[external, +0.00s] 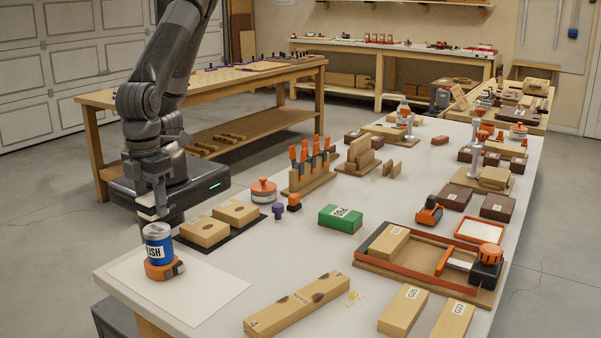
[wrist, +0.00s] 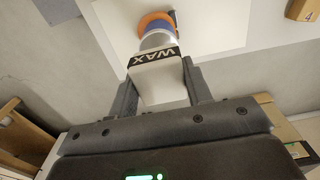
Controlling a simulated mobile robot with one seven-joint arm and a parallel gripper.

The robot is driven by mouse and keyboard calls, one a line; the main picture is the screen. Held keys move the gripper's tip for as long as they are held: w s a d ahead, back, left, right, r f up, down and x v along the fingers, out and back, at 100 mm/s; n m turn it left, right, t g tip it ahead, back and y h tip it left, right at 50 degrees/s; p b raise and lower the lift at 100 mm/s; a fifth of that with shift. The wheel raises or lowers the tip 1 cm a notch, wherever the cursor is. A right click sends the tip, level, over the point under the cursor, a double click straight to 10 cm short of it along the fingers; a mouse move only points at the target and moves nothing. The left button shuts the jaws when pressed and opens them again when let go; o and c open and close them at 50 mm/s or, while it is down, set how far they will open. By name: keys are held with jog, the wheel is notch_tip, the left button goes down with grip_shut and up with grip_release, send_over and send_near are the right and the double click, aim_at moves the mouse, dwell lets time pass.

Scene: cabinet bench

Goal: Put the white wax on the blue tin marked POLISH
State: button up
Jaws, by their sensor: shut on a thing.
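The white block marked WAX (wrist: 162,82) is between the two fingers of my gripper (wrist: 160,95), which is shut on it. In the external view my gripper (external: 150,208) points down at the near left end of the bench, with part of the white wax (external: 147,215) showing below it. The blue tin (external: 158,246) stands upright in an orange ring-shaped holder (external: 160,271), with "ISH" of its label showing. The wax is just above the tin's top; I cannot tell whether they touch. In the wrist view the tin (wrist: 157,27) is partly hidden behind the wax.
A white sheet (external: 212,290) lies under the holder at the bench corner. Wooden blocks on a black mat (external: 207,232), an orange-lidded jar (external: 263,190) and a green box (external: 341,219) stand to the right. A long plank (external: 297,305) lies at the front.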

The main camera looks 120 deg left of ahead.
aim_at(154, 214)
jog(key=shift+f, duration=1.55)
jog(key=o, duration=1)
jog(key=shift+f, duration=0.15)
